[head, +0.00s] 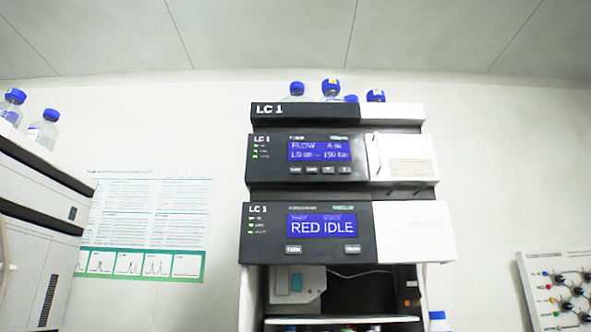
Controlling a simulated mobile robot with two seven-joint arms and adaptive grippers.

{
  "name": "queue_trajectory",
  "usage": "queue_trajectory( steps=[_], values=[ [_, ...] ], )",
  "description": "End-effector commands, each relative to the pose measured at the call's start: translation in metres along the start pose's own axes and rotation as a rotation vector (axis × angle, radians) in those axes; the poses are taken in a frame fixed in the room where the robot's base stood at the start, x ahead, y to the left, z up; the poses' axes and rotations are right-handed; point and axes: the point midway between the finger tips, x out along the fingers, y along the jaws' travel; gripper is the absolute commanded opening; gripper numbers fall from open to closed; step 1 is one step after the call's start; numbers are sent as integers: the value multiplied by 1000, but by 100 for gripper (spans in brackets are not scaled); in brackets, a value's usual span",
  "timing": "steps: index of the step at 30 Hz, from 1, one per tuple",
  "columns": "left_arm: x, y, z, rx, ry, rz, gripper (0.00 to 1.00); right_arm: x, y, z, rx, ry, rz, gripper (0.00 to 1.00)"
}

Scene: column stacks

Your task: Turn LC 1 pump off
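The LC 1 stack (338,115) stands in the middle of the head view, with its name on the top module. Below the top, the pump module (270,172) has a blue screen (319,151) that shows FLOW and a pressure that looks like 150 bar. A row of small buttons (319,170) sits under that screen, and green lights (256,146) are lit at its left. The module beneath (268,246) has a blue screen (322,225) reading RED IDLE. Neither of my grippers is in view.
Blue-capped bottles (331,89) stand on top of the stack. Another instrument (38,225) with bottles (44,130) is at the left. A poster (150,215) hangs on the wall. A panel with dark knobs (560,290) is at the lower right. An open bay (340,292) lies under the modules.

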Motion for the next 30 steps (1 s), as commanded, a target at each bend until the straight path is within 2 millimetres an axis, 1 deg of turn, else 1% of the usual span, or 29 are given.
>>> queue_trajectory(
  steps=[2, 3, 8, 9, 30],
  values=[
    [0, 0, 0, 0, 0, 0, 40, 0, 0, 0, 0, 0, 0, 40],
    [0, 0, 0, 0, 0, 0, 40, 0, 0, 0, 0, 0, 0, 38],
    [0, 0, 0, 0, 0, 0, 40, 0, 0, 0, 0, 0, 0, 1],
    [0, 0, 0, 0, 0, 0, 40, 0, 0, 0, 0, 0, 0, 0],
    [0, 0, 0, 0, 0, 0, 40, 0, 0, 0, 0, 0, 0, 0]
  ],
)
